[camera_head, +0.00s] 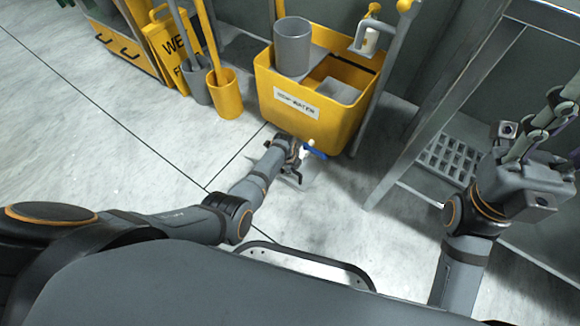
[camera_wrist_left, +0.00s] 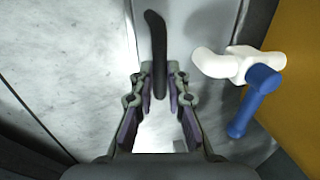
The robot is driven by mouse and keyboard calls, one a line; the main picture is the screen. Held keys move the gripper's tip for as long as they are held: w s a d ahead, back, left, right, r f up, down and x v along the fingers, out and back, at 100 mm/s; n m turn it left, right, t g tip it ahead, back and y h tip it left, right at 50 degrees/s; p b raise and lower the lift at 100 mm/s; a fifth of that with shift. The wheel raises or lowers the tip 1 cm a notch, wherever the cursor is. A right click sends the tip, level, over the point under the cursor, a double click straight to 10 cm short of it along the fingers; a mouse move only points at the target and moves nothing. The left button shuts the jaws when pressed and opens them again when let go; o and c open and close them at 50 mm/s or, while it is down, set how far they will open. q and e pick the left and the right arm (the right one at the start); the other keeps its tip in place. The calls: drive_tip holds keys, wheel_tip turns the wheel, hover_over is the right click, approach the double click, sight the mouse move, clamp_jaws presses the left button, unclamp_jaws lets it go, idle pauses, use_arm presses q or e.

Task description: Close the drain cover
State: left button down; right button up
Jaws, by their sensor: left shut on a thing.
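My left gripper (camera_head: 297,172) is low near the floor in front of the yellow bin. In the left wrist view its fingers (camera_wrist_left: 160,95) are shut on a dark curved handle (camera_wrist_left: 156,40). The handle stands over a plain grey surface (camera_wrist_left: 195,25), which I take to be the drain cover; its edges are partly hidden, and I cannot tell how far it is tilted. A white spout (camera_wrist_left: 215,65) with a blue lever (camera_wrist_left: 253,100) is just right of the fingers, apart from them. My right gripper (camera_head: 540,125) is raised at the right, away from the drain; its jaw state is unclear.
The yellow bin (camera_head: 310,120) marked for mop water holds a grey cylinder (camera_head: 292,48). Its blue lever (camera_head: 314,152) sits close to my left gripper. A yellow bucket (camera_head: 226,94) and a wet-floor sign (camera_head: 168,50) stand left. A metal frame (camera_head: 402,155) stands right. Floor at left is clear.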

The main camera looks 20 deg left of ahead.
use_arm(q)
drive_tip(key=c, duration=1.5)
unclamp_jaws()
drive_tip(key=shift+s+d+f, duration=0.1)
drive_tip(key=shift+s+d, duration=0.05)
drive_tip(key=shift+d, duration=0.15)
drive_tip(key=shift+c, duration=0.2)
drive_tip(key=shift+o, duration=1)
drive_tip(key=shift+a, duration=0.1)
wheel_tip(320, 180, up, 12)
drive_tip(key=s, duration=0.2)
drive_tip(key=shift+a, duration=0.35)
drive_tip(key=shift+f, duration=0.1)
